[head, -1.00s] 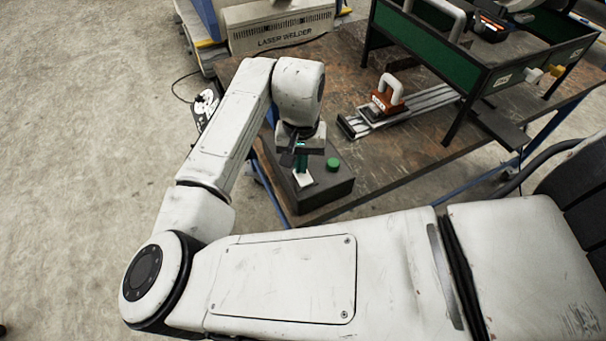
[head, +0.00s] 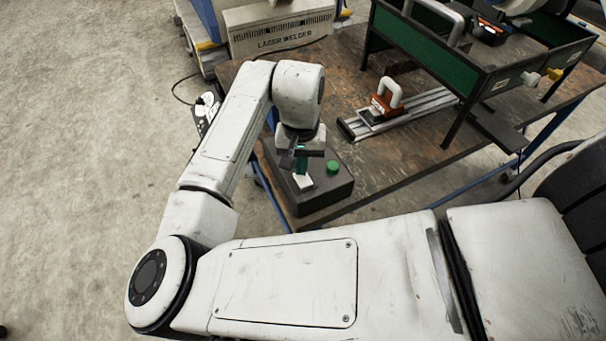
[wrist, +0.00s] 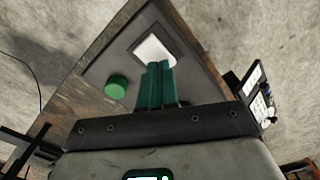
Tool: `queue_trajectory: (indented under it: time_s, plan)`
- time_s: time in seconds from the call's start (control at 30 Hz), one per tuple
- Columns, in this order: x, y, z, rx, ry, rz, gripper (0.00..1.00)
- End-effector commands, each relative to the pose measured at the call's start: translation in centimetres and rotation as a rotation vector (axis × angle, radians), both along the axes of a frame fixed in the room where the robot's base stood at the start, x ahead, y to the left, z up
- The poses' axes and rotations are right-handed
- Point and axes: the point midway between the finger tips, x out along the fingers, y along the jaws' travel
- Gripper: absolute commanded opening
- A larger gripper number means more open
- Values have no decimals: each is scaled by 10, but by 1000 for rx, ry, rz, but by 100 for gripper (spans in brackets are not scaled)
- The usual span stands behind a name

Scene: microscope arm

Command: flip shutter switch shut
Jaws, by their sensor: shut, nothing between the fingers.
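A dark grey control box (head: 325,197) sits at the near left corner of the worktable. On its top are a white rocker-like switch (head: 304,182) and a round green button (head: 333,167). In the wrist view the white switch (wrist: 155,50) shows just beyond my gripper's tips, with the green button (wrist: 117,87) to the left. My gripper (head: 301,170) points down over the switch; its green fingers (wrist: 158,68) are together and empty. The tips overlap the switch's edge in the wrist view; I cannot tell whether they touch it. Which way the switch is tipped is unclear.
An orange-and-white handled device (head: 385,100) stands on a metal rail (head: 420,108) behind the box. A green-sided rack (head: 425,50) stands at the back right. The table (head: 400,150) between them is mostly bare. A laser welder unit (head: 280,30) is at the back.

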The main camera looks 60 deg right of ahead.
Motion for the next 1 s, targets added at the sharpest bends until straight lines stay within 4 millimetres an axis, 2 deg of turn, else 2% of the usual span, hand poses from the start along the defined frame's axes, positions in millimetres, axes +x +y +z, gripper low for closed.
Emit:
queue_trajectory:
  time_s: [0.03, 0.7, 1.0]
  plan:
    - [0, 0, 8, -1, 0, 0, 0]
    - [0, 0, 56, -2, -1, 0, 0]
    - [0, 0, 56, -1, 0, 0, 0]
